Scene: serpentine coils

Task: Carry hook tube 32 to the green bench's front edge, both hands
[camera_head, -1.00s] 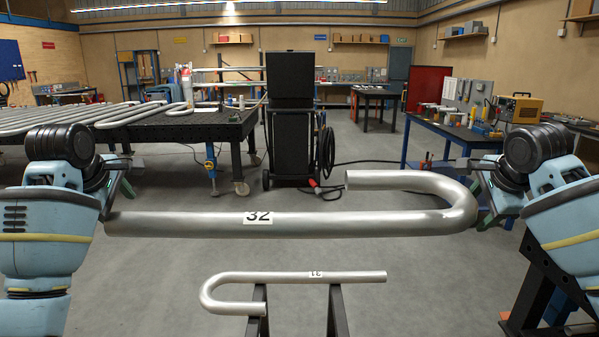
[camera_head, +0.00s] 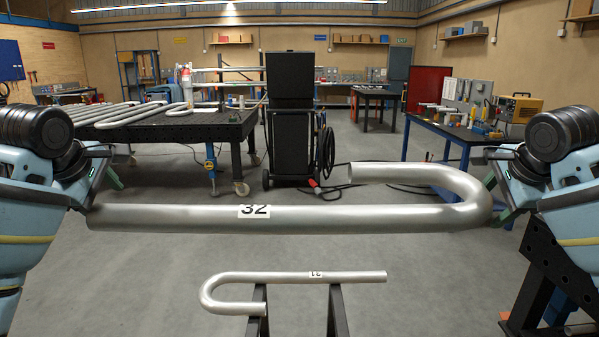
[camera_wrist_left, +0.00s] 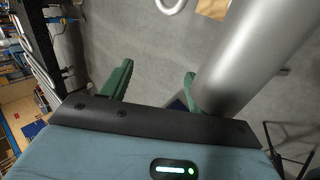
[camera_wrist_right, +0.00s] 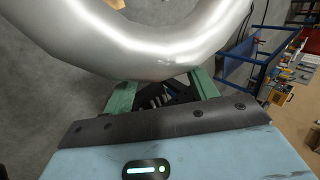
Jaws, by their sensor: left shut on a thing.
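Hook tube 32 (camera_head: 300,218) is a thick silver tube with a white "32" label, held level across the head view, its bend at the right. My left gripper (camera_head: 92,190) is shut on its straight left end; the tube (camera_wrist_left: 250,60) hides part of one green finger in the left wrist view. My right gripper (camera_head: 499,192) is at the outside of the bend. In the right wrist view its green fingers stand wide apart, and the bend (camera_wrist_right: 150,50) crosses over them, hiding their tips partly. I see no green bench in these views.
A smaller hook tube 31 (camera_head: 300,278) lies on two dark supports (camera_head: 337,310) below. A black table (camera_head: 225,130) with several hooked tubes stands at the back left. A black cabinet cart (camera_head: 291,125) is behind. A blue table (camera_head: 450,132) and dark stand (camera_head: 540,270) are at right.

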